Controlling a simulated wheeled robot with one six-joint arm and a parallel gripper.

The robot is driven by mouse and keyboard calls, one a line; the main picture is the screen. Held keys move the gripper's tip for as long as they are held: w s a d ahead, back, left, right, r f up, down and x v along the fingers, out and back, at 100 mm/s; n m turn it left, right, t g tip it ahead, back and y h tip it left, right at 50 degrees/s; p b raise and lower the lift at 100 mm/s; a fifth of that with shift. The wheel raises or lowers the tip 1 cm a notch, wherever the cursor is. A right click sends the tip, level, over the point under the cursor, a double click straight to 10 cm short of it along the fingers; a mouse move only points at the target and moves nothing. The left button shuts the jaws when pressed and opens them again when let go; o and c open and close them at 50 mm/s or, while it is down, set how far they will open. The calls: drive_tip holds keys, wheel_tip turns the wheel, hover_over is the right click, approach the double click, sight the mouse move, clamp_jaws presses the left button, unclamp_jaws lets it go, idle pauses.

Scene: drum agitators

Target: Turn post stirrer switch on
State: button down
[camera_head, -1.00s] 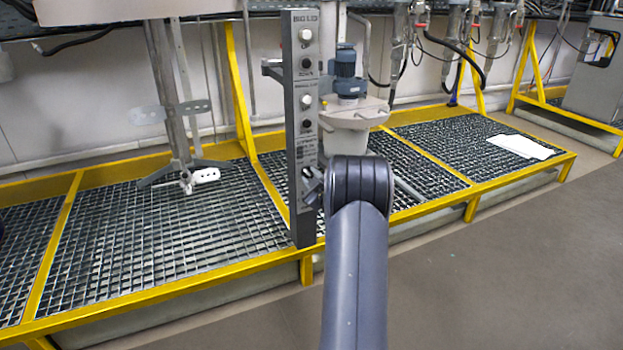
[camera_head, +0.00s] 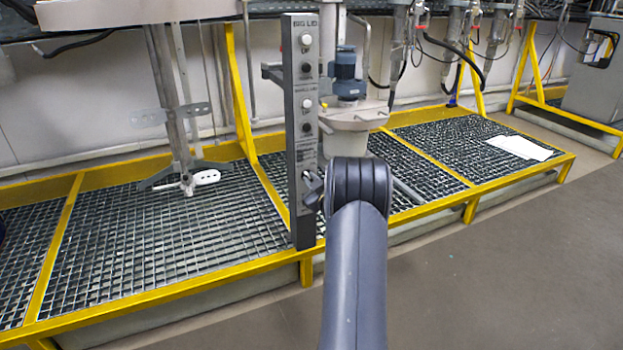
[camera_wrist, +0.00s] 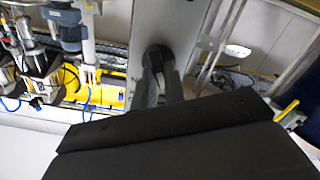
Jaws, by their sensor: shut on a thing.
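A tall grey control post (camera_head: 304,120) stands at the front edge of the grating in the head view. It carries light and dark buttons in its upper part and a dark switch (camera_head: 312,188) low on its face. My gripper (camera_head: 317,190) is at that switch, mostly hidden behind my arm. In the wrist view, the post (camera_wrist: 165,22) fills the middle, and the dark round switch (camera_wrist: 157,60) sits between the fingers of my gripper (camera_wrist: 160,78). The fingers are shut on it. The switch's exact angle is hard to read.
Yellow-framed metal grating (camera_head: 190,235) runs behind and beside the post. A stirrer shaft (camera_head: 175,110) stands to the left, and a drum with a blue motor (camera_head: 346,75) is behind the post. White sheets (camera_head: 520,147) lie on the right grating. The floor at right is clear.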

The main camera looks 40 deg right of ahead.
drive_tip(key=shift+d+m+p, duration=0.15)
drive_tip(key=shift+m+p, duration=1.65)
drive_tip(key=shift+m, duration=1.65)
drive_tip(key=shift+d+m+p, duration=0.15)
drive_tip(key=shift+m+p, duration=1.6)
drive_tip(key=shift+m, duration=1.7)
drive_tip(key=shift+f, duration=0.1)
drive_tip(key=shift+s, duration=0.1)
drive_tip(key=c, duration=1.5)
unclamp_jaws()
drive_tip(key=shift+o, duration=0.2)
drive_tip(key=p+v, duration=0.2)
drive_tip(key=v, duration=0.8)
drive_tip(key=shift+s+p, duration=0.3)
drive_tip(key=shift+s, duration=0.1)
